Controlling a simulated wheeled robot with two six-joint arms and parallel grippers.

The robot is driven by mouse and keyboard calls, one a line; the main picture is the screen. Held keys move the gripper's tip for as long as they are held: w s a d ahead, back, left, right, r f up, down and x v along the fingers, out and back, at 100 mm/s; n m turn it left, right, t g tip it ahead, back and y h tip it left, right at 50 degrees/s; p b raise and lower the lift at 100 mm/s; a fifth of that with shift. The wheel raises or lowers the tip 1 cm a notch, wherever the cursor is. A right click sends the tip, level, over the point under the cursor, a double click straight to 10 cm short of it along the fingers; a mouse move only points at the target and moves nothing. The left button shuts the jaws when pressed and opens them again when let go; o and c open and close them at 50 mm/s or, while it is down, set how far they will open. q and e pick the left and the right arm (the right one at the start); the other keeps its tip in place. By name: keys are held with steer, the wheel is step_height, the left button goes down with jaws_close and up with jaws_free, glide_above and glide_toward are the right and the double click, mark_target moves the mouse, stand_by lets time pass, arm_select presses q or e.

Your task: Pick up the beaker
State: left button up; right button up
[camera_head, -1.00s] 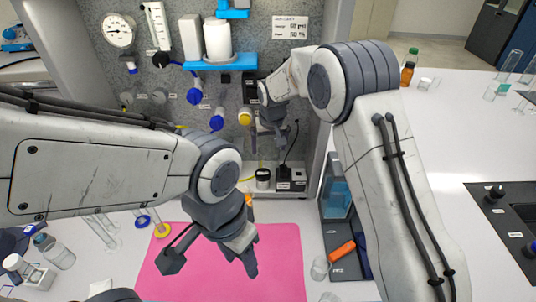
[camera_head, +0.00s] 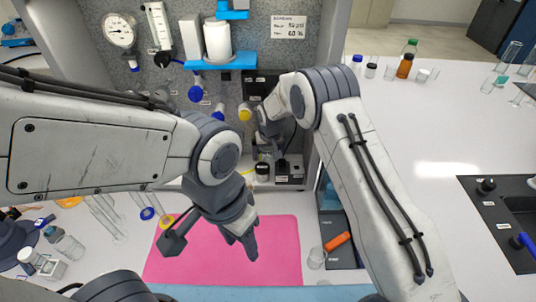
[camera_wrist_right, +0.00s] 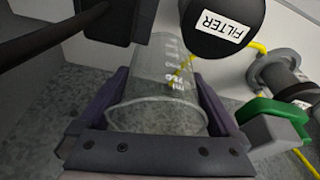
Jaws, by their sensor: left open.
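In the right wrist view, a clear graduated glass beaker (camera_wrist_right: 150,85) stands between the two fingers of my right gripper (camera_wrist_right: 160,100). One finger is on each side, close to the glass; whether both press on it is not clear. In the head view my right gripper (camera_head: 268,146) is inside the rig and small, and the beaker is hard to make out there. My left gripper (camera_head: 208,246) is open and empty above the pink mat (camera_head: 275,262).
The rig's back panel (camera_head: 175,75) carries a gauge (camera_head: 119,31), blue-knobbed valves and a blue shelf (camera_head: 222,62). A small glass vessel (camera_head: 316,259) and an orange-capped item (camera_head: 338,241) are right of the mat. Glass tubes and bottles stand left. The right bench (camera_head: 420,120) has free room.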

steer(key=c, duration=1)
steer(key=shift+o, duration=0.2)
steer(key=shift+s+a+r+b, duration=0.2)
steer(key=shift+r+b, duration=0.1)
steer(key=shift+b, duration=0.5)
step_height(320, 180, up, 6)
steer(key=r+b, duration=0.1)
steer(key=b, duration=0.2)
steer(key=s+a+b, duration=0.3)
steer(key=s+a, duration=0.1)
steer(key=s, duration=0.4)
steer(key=s+a+b, duration=0.3)
steer(key=s+a, duration=0.2)
steer(key=s, duration=0.4)
steer(key=shift+s+f+b, duration=0.15)
steer(key=shift+f+b, duration=0.1)
steer(key=shift+b, duration=0.05)
